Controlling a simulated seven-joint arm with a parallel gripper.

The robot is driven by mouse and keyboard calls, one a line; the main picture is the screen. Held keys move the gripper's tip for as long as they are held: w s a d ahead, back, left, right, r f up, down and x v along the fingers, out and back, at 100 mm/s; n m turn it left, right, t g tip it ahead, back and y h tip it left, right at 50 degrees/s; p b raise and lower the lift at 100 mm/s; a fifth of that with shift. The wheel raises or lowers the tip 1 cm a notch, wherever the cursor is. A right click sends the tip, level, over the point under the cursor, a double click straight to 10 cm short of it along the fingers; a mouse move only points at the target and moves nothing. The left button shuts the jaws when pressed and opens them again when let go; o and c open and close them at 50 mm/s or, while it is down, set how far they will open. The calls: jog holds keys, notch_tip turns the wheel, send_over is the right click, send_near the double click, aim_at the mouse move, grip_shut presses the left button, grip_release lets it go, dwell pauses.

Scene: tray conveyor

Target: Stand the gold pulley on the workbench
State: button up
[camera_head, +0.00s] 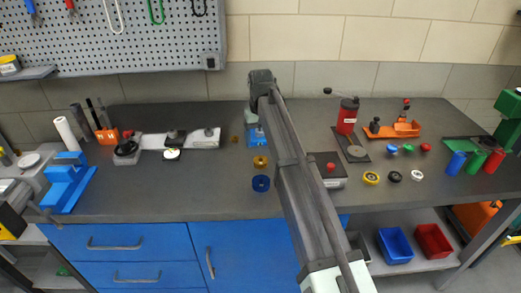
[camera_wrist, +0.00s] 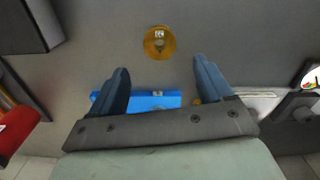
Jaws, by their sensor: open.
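The gold pulley (camera_head: 260,161) lies flat on the grey workbench (camera_head: 220,192), just in front of the blue block. In the wrist view the gold pulley (camera_wrist: 160,41) shows as a round disc with a central hole and a pale mark, beyond my fingertips. My gripper (camera_wrist: 159,76) is open and empty above the bench, with its fingers apart. The blue block (camera_wrist: 160,101) shows between and below the fingers. In the head view the arm hides much of the gripper, and the fingertips cannot be made out clearly.
A blue pulley (camera_head: 261,183) lies close in front of the gold one. A grey device with a red knob (camera_head: 328,171) and a red press (camera_head: 347,118) stand to the right. A white rail fixture (camera_head: 190,140) stands left. Bench left of the pulleys is clear.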

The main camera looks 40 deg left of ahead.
jog(key=shift+r, duration=2)
